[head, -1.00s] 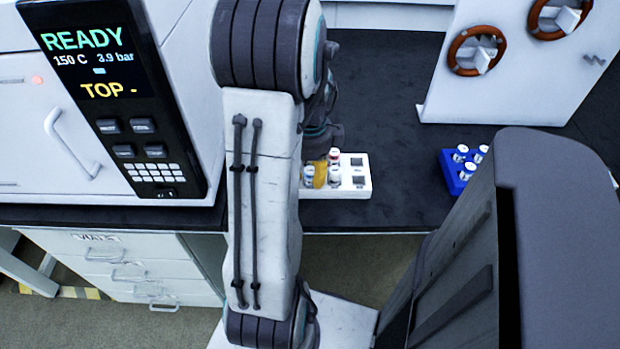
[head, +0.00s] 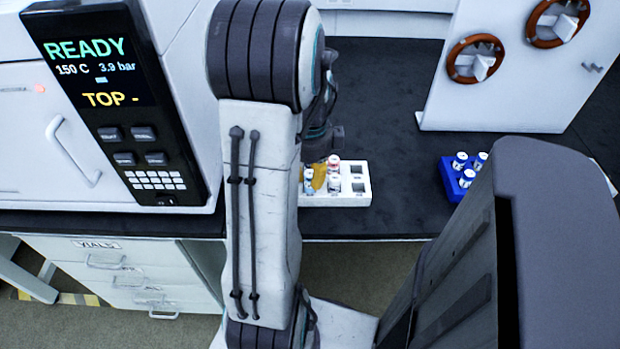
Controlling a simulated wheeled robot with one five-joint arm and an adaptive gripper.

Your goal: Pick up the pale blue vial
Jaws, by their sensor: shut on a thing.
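The white rack (head: 355,197) stands on the dark bench, partly hidden behind my arm. The pale blue vial (head: 308,182) shows at its left part, close beside my arm's edge. My gripper (head: 318,178) is over the rack, mostly hidden by my arm, with a yellow-orange part showing right beside the pale blue vial. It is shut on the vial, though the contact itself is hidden. The vial looks upright and low at the rack; I cannot tell whether its base is clear of the slot.
A vial with a reddish mark (head: 333,165) and a white-capped vial (head: 334,184) stand close right of my gripper. A blue rack (head: 449,179) with several vials is farther right. A machine with a display (head: 90,65) stands left, a white panel (head: 490,95) behind.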

